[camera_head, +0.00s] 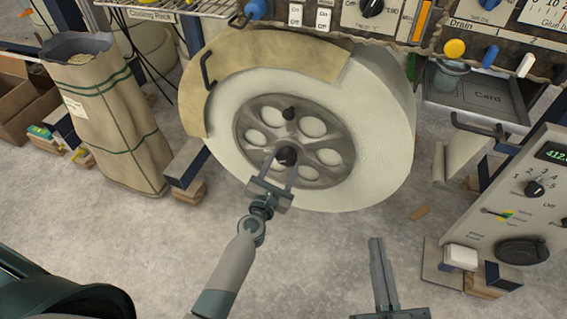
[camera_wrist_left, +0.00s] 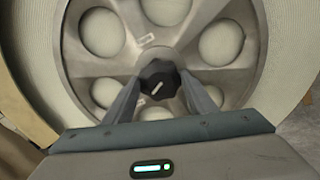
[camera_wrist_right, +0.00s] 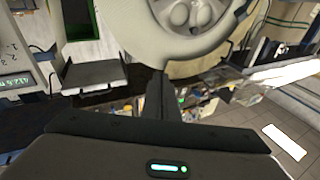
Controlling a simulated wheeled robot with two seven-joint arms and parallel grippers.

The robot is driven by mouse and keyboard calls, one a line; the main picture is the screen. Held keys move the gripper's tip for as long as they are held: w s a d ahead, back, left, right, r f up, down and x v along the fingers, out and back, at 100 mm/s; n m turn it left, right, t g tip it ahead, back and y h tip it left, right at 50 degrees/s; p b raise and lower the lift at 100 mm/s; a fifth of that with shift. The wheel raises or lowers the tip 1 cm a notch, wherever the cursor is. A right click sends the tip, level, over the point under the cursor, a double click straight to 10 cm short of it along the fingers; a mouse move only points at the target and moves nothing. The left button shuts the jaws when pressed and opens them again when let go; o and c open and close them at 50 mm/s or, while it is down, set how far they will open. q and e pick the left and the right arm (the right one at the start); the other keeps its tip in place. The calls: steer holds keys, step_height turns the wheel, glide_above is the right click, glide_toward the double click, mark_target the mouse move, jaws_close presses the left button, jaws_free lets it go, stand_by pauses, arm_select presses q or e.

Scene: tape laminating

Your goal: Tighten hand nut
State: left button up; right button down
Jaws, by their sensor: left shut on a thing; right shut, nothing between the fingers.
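A black hand nut (camera_head: 287,155) sits on the spoked metal hub (camera_head: 258,155) of a large pale tape roll (camera_head: 388,140). In the left wrist view the nut (camera_wrist_left: 158,80) is a ridged knob with a white line on its face. My left gripper (camera_head: 284,165) reaches up to the nut from below, with one finger on each side, and is shut on it.
A tan sack (camera_head: 105,125) stands left of the roll. A control panel with dials (camera_head: 535,190) stands at the right, below a dark card tray (camera_head: 480,100). A switch panel (camera_head: 390,15) runs above the roll. The floor (camera_head: 310,250) in front is mostly clear.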

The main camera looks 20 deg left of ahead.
arm_select(q)
steer(key=shift+m, duration=1.1)
steer(key=m+p, duration=0.1)
steer(key=m, duration=0.2)
steer(key=m+p, duration=0.2)
steer(key=m, duration=0.3)
steer(key=shift+m, duration=0.4)
arm_select(e)
step_height(320, 180, down, 10)
steer(key=d+g+h, duration=0.2)
steer(key=g, duration=0.4)
arm_select(q)
steer(key=m+p, duration=0.2)
steer(key=m, duration=0.2)
steer(key=shift+m, duration=0.3)
steer(key=m+p, duration=0.2)
steer(key=m, duration=0.2)
steer(key=shift+f+m+p, duration=0.2)
steer(key=shift+m+p, duration=0.7)
steer(key=shift+m, duration=1.2)
arm_select(e)
steer(key=s+d+f+g+h, duration=0.3)
steer(key=s+d+f+g, duration=0.3)
steer(key=s+d+g, duration=0.1)
steer(key=shift+s+d+f+m, duration=0.3)
steer(key=shift+s+f, duration=0.05)
steer(key=shift+s, duration=0.15)
